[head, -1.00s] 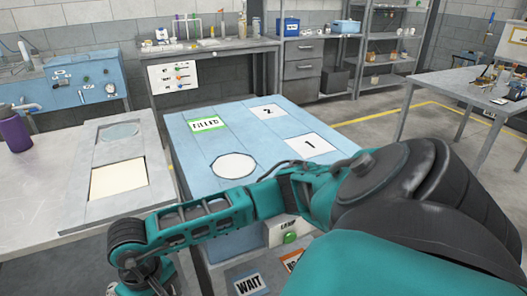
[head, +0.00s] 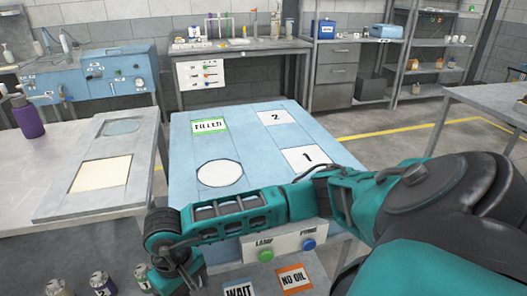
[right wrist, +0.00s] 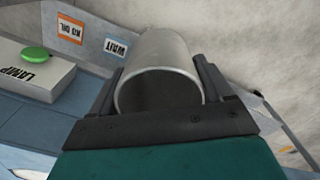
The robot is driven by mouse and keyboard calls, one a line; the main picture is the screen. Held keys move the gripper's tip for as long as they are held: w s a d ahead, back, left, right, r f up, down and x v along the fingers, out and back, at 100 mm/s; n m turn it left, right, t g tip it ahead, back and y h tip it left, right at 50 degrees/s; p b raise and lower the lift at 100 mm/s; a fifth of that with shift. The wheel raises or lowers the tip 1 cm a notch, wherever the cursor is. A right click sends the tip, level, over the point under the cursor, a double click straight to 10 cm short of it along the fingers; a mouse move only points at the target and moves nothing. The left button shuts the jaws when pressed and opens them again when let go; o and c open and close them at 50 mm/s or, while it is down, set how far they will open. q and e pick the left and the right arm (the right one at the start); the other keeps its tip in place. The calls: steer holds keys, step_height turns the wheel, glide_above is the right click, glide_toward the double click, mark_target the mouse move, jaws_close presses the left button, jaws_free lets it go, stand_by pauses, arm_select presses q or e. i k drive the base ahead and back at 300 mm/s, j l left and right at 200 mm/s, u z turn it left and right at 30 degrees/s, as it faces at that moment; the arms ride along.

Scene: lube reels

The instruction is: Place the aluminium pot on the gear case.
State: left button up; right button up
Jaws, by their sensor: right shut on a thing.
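The aluminium pot (right wrist: 155,75) is a plain grey metal cylinder with its open round rim toward the camera in the right wrist view. My right gripper (right wrist: 158,82) is shut on it, one dark finger on each side. In the head view my right arm reaches across to the lower left, where its wrist end hangs beside the blue-topped bench; the pot does not show there. I cannot make out which thing is the gear case. My left gripper is not in view.
The blue-topped bench (head: 255,150) has FILLED, 1, 2 and a white circle (head: 219,173). Below its front are a green button (head: 266,255), a blue button (head: 308,244), and WAIT and NO OIL signs. Small cans (head: 100,284) stand lower left.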

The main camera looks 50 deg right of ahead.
mark_target(268, 170)
steer(key=k+l, duration=0.25)
steer(key=l, duration=0.15)
steer(key=k+l+u, duration=0.1)
steer(key=l, duration=0.3)
steer(key=k+l, duration=0.35)
